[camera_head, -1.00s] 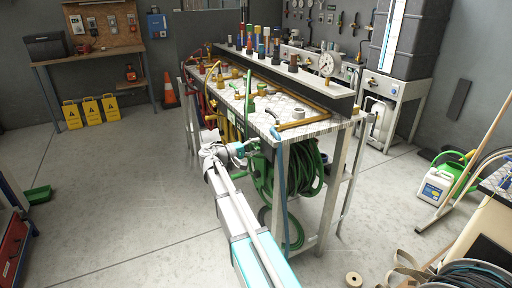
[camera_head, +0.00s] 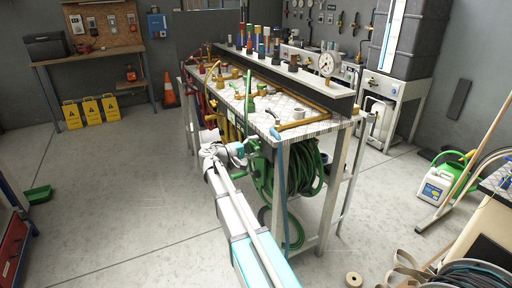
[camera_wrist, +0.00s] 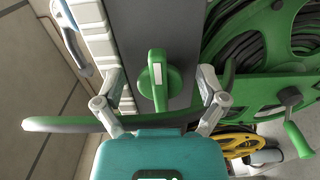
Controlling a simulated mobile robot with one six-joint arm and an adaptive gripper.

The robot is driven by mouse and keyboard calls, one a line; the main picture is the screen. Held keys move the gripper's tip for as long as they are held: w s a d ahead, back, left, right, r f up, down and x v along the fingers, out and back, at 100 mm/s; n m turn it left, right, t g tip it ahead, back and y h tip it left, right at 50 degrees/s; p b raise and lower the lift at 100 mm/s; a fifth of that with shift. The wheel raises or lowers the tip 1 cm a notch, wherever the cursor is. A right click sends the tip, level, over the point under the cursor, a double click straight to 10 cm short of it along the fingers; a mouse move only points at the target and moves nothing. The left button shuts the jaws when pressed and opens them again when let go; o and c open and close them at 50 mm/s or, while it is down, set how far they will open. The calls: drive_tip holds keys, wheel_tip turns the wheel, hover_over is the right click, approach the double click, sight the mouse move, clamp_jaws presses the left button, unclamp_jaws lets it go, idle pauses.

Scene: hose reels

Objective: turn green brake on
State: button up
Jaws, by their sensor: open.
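The green brake (camera_wrist: 158,82) shows in the wrist view as a short upright lever with a rounded green body, set against a grey panel. My gripper (camera_wrist: 163,86) is open, with one finger on each side of the brake. I cannot tell whether either finger touches it. The green hose reel (camera_wrist: 262,28), wound with dark hose, is to the right of the brake. In the head view the reel hangs under the bench, its green hose (camera_head: 305,168) showing, and my gripper (camera_head: 246,148) is at the bench's near side; the brake cannot be made out there.
A green crank handle (camera_wrist: 297,138) and a yellow reel (camera_wrist: 238,144) lie right of my gripper in the wrist view. A curved green bar (camera_wrist: 62,124) runs close by on the left. The bench top (camera_head: 305,127) carries fittings and pipes. Open floor (camera_head: 110,200) lies left.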

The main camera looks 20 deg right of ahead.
drive_tip(key=shift+a, duration=0.15)
drive_tip(key=a, duration=1.1)
drive_tip(key=shift+s+a, duration=0.2)
drive_tip(key=shift+a, duration=0.1)
drive_tip(key=s+f+y, duration=0.9)
drive_tip(key=s+f, duration=0.4)
drive_tip(key=s+a+f+y, duration=0.6)
drive_tip(key=s+a+y, duration=0.35)
drive_tip(key=s, duration=0.25)
wheel_tip(320, 180, up, 27)
drive_tip(key=p, duration=2.6)
drive_tip(key=shift+w+a+f+g, duration=0.2)
drive_tip(key=shift+w+a+g, duration=0.1)
drive_tip(key=shift+a, duration=0.15)
